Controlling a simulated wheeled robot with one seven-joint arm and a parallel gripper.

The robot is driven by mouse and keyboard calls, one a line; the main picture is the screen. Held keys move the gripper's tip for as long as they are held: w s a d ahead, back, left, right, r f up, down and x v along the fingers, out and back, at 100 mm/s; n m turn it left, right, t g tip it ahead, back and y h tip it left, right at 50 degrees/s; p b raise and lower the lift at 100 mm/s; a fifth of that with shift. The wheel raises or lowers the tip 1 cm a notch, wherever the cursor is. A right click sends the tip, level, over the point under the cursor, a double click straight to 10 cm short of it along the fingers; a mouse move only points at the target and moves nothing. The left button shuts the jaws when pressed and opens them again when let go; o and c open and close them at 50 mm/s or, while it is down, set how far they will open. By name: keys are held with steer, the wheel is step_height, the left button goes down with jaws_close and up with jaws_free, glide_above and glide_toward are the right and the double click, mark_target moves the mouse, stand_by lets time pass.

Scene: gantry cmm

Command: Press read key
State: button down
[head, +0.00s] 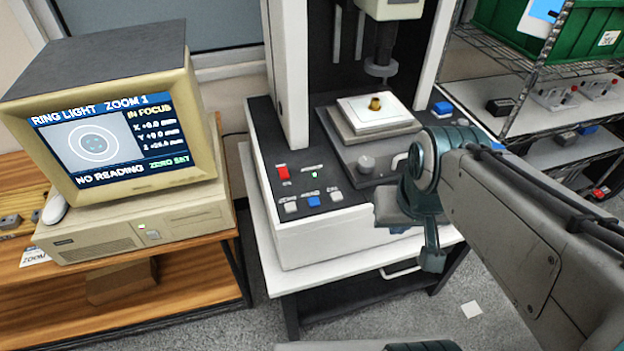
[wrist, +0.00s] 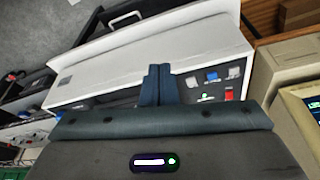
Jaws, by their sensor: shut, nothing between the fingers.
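In the head view, a blue key (head: 313,201) sits between two grey keys on the machine's front deck, with small labels too blurred to read surely. In the wrist view the blue key (wrist: 212,76) is right of my gripper (wrist: 157,70), whose two fingers are shut together and empty. The near grey key (wrist: 190,81) lies between them. In the head view my arm's end is right of the keys, over the machine's front; the fingertips are hard to make out. The monitor (head: 95,140) reads "NO READING", "IN FOCUS" and "ZERO SET".
A red button (head: 283,173) and a lit green lamp (head: 314,175) sit behind the keys. A stage (head: 350,152) with a knob (head: 366,164) carries a white plate and a brass part under the machine's head. Shelves stand at right, a wooden desk (head: 190,280) at left.

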steer(key=w+a+f+m+y, duration=0.2)
steer(key=w+a+m+y, duration=0.3)
steer(key=w+a+m, duration=0.3)
steer(key=m+t+y, duration=0.2)
steer(key=m+y, duration=0.1)
steer(key=m, duration=0.5)
glide_above(318, 202)
step_height(318, 202, down, 2)
steer(key=shift+f+b, duration=0.15)
steer(key=shift+b, duration=0.15)
steer(key=shift+f, duration=0.1)
step_height(318, 202, down, 9)
steer(key=b, duration=0.8)
stand_by(0.5)
steer(key=shift+f+b, duration=0.25)
steer(key=shift+b, duration=0.2)
steer(key=shift+f+b, duration=0.35)
steer(key=shift+b, duration=0.1)
stand_by(0.5)
stand_by(0.3)
steer(key=shift+r+p, duration=0.65)
steer(key=shift+r, duration=0.15)
